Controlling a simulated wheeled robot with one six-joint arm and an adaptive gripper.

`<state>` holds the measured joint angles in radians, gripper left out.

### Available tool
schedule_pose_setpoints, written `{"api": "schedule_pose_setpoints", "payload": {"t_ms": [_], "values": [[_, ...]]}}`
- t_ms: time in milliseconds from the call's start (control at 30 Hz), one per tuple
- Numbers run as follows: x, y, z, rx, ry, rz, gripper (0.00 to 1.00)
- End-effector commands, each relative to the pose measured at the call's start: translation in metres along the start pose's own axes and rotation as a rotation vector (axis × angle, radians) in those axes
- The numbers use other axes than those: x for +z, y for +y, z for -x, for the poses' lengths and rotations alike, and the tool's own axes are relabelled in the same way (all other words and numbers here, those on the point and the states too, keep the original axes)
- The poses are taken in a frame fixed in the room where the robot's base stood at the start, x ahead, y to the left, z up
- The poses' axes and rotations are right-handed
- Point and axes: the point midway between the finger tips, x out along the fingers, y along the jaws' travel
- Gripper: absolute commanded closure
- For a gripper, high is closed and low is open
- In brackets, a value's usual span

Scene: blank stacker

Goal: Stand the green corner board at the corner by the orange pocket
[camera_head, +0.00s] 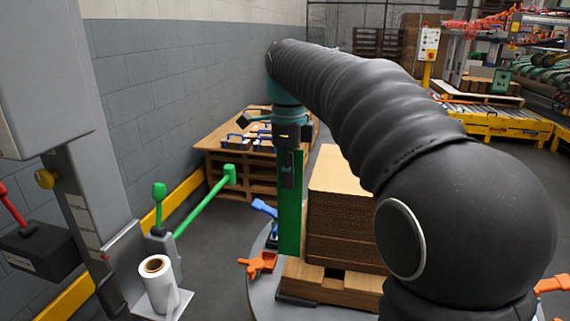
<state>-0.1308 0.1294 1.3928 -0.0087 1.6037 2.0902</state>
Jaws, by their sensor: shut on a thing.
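My gripper (288,170) is shut on the green corner board (290,222), holding it near its top. The board is upright, just left of the brown cardboard stack (343,222). Its lower end is near the stack's bottom, at the pallet; I cannot tell whether it touches either. An orange pocket (258,264) is at the pallet's near left corner, below and left of the board's lower end. Another orange piece (553,284) shows at the right edge, partly hidden by my arm. My arm covers the right part of the stack.
The stack sits on a wooden pallet (318,281) on a grey round turntable (266,306). A blue pocket (264,208) lies behind left.

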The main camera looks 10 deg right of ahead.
Motion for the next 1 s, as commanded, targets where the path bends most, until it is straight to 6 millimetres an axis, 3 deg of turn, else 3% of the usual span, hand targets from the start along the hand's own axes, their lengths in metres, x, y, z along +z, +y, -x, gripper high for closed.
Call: {"api": "schedule_pose_setpoints", "payload": {"t_ms": [900,1000], "values": [[-0.011,-0.009,-0.058,0.0,0.0,-0.004,1.0],[-0.017,-0.015,-0.057,0.0,0.0,-0.007,1.0]]}}
